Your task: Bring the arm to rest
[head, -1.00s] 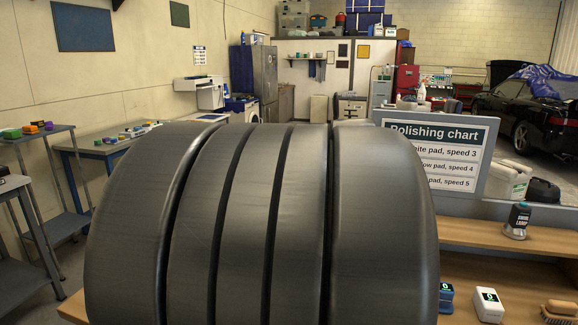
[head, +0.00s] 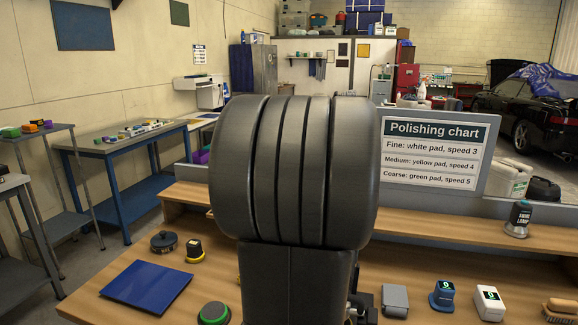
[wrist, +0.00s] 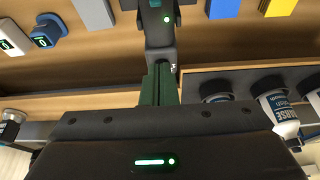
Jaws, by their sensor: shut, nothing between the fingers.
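My gripper (wrist: 160,85) shows in the wrist view as two dark green fingers pressed together, with nothing between them. A dark device with a small green light (wrist: 155,22) lies just beyond the fingertips in that view; I cannot tell whether they touch. In the head view my large dark grey arm link fills the centre, standing upright over the wooden bench (head: 470,262), and hides my gripper.
On the bench are a blue mat (head: 147,285), a green-rimmed round pad (head: 214,313), a grey block (head: 395,300), a blue device (head: 442,296), a white device (head: 489,302) and a brush (head: 559,311). The Polishing chart (head: 436,152) stands behind. A swirl lamp (head: 518,219) is on the shelf.

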